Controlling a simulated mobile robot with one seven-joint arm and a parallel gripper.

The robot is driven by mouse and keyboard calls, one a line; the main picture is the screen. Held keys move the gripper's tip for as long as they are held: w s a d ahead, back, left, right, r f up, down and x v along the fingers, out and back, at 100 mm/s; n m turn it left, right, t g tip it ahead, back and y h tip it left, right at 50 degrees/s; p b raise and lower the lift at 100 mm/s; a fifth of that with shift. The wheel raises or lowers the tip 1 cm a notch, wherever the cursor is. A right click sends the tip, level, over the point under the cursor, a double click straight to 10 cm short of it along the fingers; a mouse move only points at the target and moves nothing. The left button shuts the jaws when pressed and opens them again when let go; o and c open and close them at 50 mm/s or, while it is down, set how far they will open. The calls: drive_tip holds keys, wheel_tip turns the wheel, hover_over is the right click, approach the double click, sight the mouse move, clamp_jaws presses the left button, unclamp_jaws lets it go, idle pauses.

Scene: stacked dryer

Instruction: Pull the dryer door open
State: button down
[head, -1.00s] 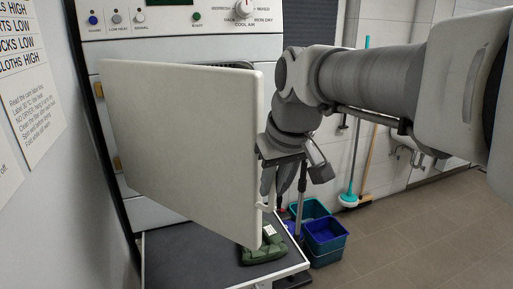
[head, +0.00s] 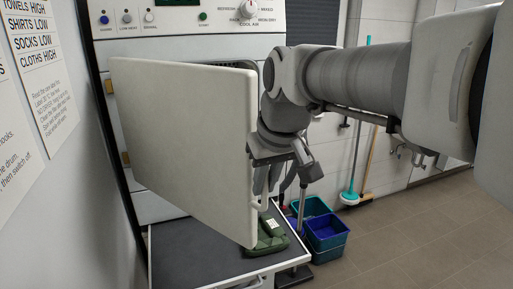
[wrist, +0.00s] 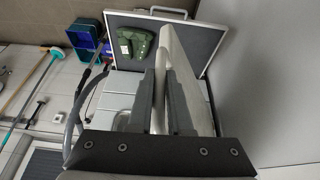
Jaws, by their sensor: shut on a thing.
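The dryer door (head: 185,140) is a thick cream-white panel standing well open, swung out from the white dryer (head: 170,38) toward the left. Its inner opening is mostly hidden behind the door. My gripper (head: 267,180) is at the door's free right edge, partly hidden behind it in the head view. A small handle (head: 263,204) shows low on the free edge.
A dark-topped pull-out shelf (head: 195,258) sits below the door, with a green bundle (head: 268,238) on it. Blue and teal buckets (head: 326,233) stand on the floor to the right. A wall is close at left.

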drive_tip(key=c, duration=1.1)
unclamp_jaws()
drive_tip(key=p+v, duration=0.1)
drive_tip(key=v, duration=1.6)
drive_tip(key=shift+r, duration=0.25)
drive_tip(key=shift+c, duration=0.3)
